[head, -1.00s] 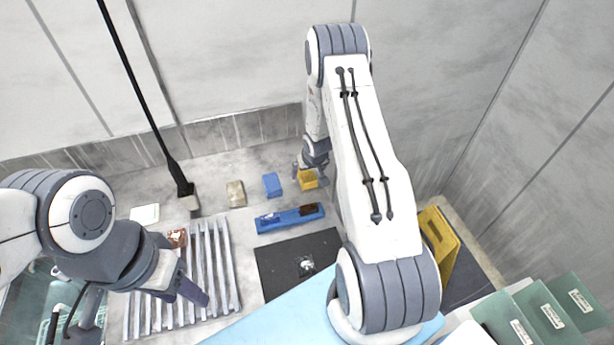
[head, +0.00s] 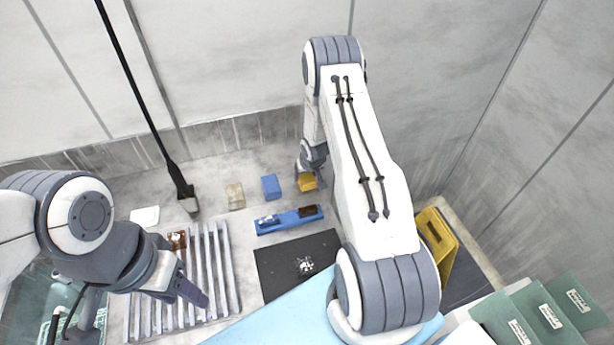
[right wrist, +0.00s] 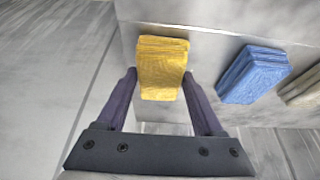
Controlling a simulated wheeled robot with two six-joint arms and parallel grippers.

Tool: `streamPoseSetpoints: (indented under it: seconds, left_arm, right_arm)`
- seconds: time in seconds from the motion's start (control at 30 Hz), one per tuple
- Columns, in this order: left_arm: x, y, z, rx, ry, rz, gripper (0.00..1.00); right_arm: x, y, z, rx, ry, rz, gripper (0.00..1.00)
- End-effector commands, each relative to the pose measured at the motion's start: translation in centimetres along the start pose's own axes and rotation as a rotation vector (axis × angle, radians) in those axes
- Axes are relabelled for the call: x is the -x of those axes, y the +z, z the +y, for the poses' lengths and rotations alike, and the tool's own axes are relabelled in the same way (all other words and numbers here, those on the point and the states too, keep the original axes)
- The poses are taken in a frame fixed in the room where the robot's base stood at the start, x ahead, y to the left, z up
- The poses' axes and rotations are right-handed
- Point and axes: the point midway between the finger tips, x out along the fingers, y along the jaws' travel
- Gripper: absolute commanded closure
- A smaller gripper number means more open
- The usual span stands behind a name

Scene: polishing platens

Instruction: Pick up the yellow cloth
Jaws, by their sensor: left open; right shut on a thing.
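The yellow cloth (head: 307,182) is a folded stack near the back wall in the head view, partly hidden by my right gripper. In the right wrist view the yellow cloth (right wrist: 161,68) sits between the two fingers of my right gripper (right wrist: 160,88), which is shut on it. In the head view my right gripper (head: 308,172) is at the cloth, its fingers hard to make out. My left gripper (head: 188,290) is open and empty above the ribbed grey rack (head: 215,262) at the lower left.
A blue cloth (head: 271,187) and a beige one (head: 235,196) lie left of the yellow cloth. A blue tray (head: 290,221) with small items and a black mat (head: 285,252) lie in front. A yellow bin (head: 437,240) stands at the right.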

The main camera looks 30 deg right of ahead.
Motion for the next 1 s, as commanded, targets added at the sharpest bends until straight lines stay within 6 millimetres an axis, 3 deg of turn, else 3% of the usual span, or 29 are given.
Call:
streamPoseSetpoints:
  seconds: [0.17, 0.3, 0.7, 1.0]
  left_arm:
    - [-0.3, 0.0, 0.0, 0.0, 0.0, 0.0, 0.5]
    - [0.2, 0.0, 0.0, 0.0, 0.0, 0.0, 0.5]
    - [1.1, -0.1, 0.1, -0.002, 0.0, 0.0, 0.5]
    - [1.7, -0.1, 0.1, -0.003, 0.0, 0.0, 0.5]
  right_arm:
    - [1.3, -0.6, 0.0, 0.001, 0.0, 0.002, 0.95]
    - [3.9, -1.8, 0.0, 0.002, 0.0, 0.004, 0.95]
    - [10.8, 1.9, 6.5, -0.004, 0.002, 0.0, 0.95]
    - [12.9, 3.0, 8.6, -0.001, 0.0, 0.001, 0.95]
